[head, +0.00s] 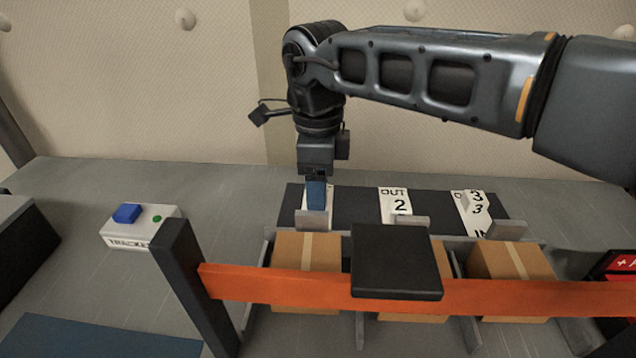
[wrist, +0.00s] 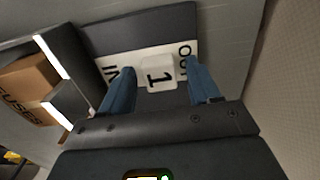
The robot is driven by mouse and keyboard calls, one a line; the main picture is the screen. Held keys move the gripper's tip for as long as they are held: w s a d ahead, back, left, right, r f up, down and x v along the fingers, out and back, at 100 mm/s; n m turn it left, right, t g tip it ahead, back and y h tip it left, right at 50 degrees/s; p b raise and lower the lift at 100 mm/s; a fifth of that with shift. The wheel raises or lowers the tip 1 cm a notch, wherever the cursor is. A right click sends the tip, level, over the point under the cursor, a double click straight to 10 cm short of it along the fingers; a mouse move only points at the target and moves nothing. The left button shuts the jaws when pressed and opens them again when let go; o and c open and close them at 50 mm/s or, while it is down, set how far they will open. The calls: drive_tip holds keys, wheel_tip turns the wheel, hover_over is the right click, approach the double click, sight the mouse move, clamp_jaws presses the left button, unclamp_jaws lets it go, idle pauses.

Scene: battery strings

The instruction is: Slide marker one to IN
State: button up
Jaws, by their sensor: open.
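Marker one is a small white block with a black 1 (wrist: 158,73) on a white strip (wrist: 138,53) set in a dark board. In the wrist view, the strip reads IN to the left of the marker and part of OUT to its right. My gripper (wrist: 160,68) is open, its two blue fingers on either side of the marker, one towards IN and one towards OUT. Whether either finger touches it I cannot tell. In the head view, my gripper (head: 316,205) points down at the board's left strip and hides marker one.
Strips numbered 2 (head: 399,204) and 3 (head: 476,210) lie to the right. Grey upright plates and cardboard boxes (head: 510,262) stand in front of the board. An orange rail (head: 280,284) with a black pad (head: 396,262) crosses the front. A tracker box (head: 150,222) with a blue button stands left.

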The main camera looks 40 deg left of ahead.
clamp_jaws()
idle(0.5)
